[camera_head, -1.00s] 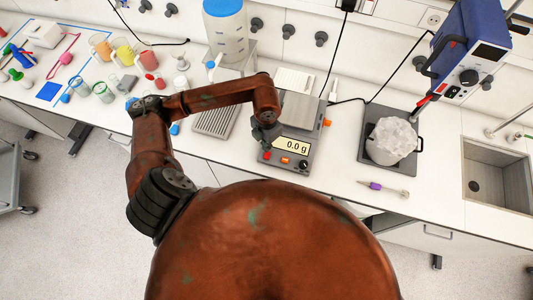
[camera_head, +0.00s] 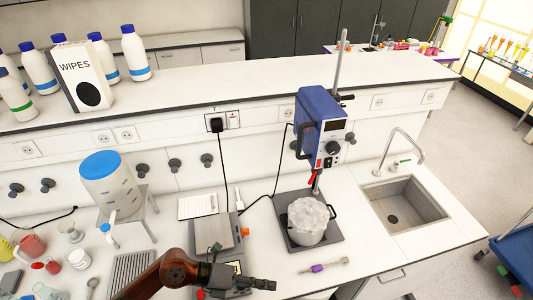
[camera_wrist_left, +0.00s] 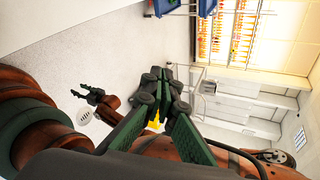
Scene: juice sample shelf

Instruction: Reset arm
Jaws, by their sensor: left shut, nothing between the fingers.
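My left gripper (camera_head: 265,284) is at the bottom middle of the head view, on a rust-brown arm in front of the balance. Its dark green fingers (camera_wrist_left: 164,82) meet in the left wrist view, shut and empty. A second, small gripper (camera_wrist_left: 80,90) on a rust-brown arm, which looks like my right one, shows at the left of the wrist view. It is too small to tell its jaw state. The left gripper touches no object that I can see.
The balance (camera_head: 216,234) is partly hidden by my arm. A stirrer (camera_head: 320,128) stands over a beaker (camera_head: 308,221) to the right. A purple-handled tool (camera_head: 318,268) lies on the bench near a sink (camera_head: 404,204). A blue-lidded container (camera_head: 110,185) stands left.

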